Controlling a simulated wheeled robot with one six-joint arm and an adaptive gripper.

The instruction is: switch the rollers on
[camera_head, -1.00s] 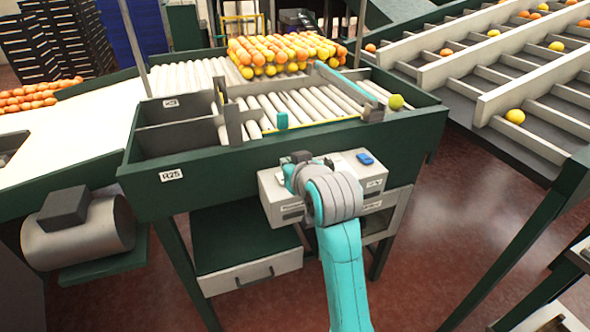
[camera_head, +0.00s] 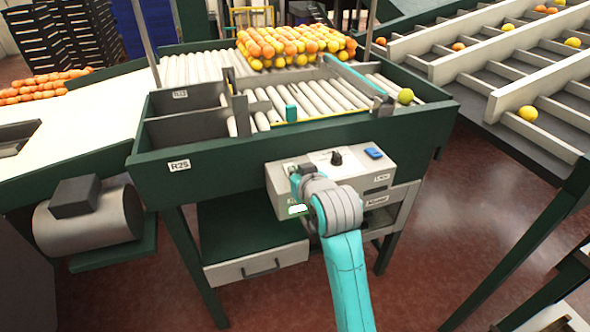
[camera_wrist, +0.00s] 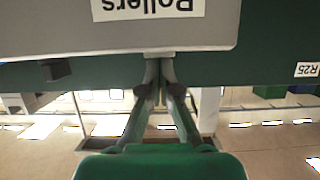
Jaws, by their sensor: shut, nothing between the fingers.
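The grey control box (camera_head: 372,180) hangs on the front of the green roller table. It carries a black knob (camera_head: 336,158), a blue switch (camera_head: 374,153) and white labels. In the wrist view an upside-down label reading "Rollers" (camera_wrist: 148,6) is on the grey box. My gripper (camera_wrist: 160,64) is shut and empty, its fingertips at the box's edge below that label; I cannot tell whether they touch it. In the head view my wrist hides the fingers and part of the box's left side. A small whitish patch with a green glow (camera_head: 297,209) shows beside my wrist. The rollers (camera_head: 310,98) lie above.
Oranges and yellow fruit (camera_head: 290,45) are heaped at the back of the rollers. A yellow-green fruit (camera_head: 405,96) lies at the right end. A drawer (camera_head: 255,268) sits below the table. A sorting conveyor (camera_head: 510,80) stands at right. A sign reads R25 (camera_wrist: 307,70).

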